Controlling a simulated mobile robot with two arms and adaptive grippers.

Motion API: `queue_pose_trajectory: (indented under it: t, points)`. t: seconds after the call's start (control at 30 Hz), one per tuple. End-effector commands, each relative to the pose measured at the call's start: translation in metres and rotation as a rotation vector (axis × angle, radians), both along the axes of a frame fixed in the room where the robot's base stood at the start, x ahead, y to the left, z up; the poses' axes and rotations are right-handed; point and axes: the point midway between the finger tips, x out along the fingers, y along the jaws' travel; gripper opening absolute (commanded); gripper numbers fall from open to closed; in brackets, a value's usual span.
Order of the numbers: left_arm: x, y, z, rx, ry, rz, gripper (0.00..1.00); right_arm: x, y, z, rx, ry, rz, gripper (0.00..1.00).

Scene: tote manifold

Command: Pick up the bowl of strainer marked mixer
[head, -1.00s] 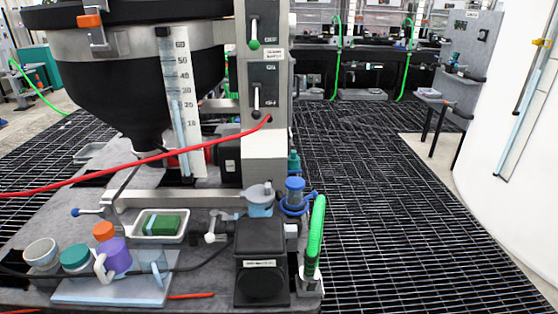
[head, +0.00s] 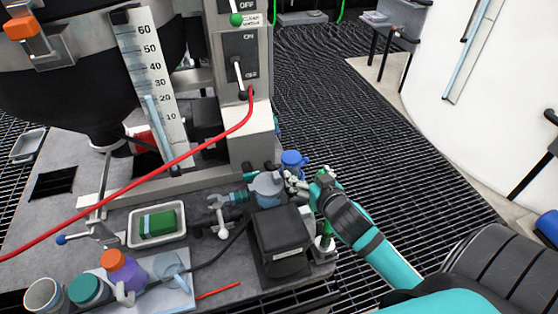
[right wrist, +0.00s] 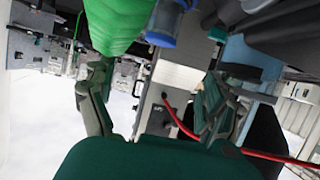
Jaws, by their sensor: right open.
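A light blue-grey strainer body (head: 267,190) sits on the pipe at the bench's right side in the head view. A second, darker blue strainer part (head: 292,163) stands just behind and right of it. I cannot read a mixer mark on either. My right gripper (head: 308,187) is open and empty, just right of these parts and partly covering the green hose handle. In the right wrist view its fingers (right wrist: 155,95) are spread apart, with a blue cylinder (right wrist: 165,22) beyond them and the green handle (right wrist: 115,22) at upper left. My left gripper is out of view.
A black box (head: 282,242) stands in front of the strainers. A tray with a green sponge (head: 157,224) and several small containers are to the left. A red hose (head: 165,165) crosses the bench. Open grating floor (head: 370,130) lies right.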

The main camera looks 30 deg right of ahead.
Motion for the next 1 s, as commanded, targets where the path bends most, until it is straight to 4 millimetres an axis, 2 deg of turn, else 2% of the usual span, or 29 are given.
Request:
queue_pose_trajectory:
  t: [0.2, 0.4, 0.73, 1.0]
  points:
    - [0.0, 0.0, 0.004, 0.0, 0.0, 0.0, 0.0, 0.044, -0.011, -0.017, -0.002, 0.0, 0.0, 0.87]
    - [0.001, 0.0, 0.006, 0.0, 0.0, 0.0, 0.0, 0.079, -0.019, -0.032, -0.002, 0.001, 0.0, 0.87]
    - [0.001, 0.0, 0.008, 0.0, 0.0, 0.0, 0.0, 0.103, -0.024, -0.044, -0.002, 0.001, 0.0, 0.87]
    - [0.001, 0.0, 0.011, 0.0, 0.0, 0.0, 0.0, 0.135, -0.03, -0.061, -0.001, 0.001, -0.001, 0.87]
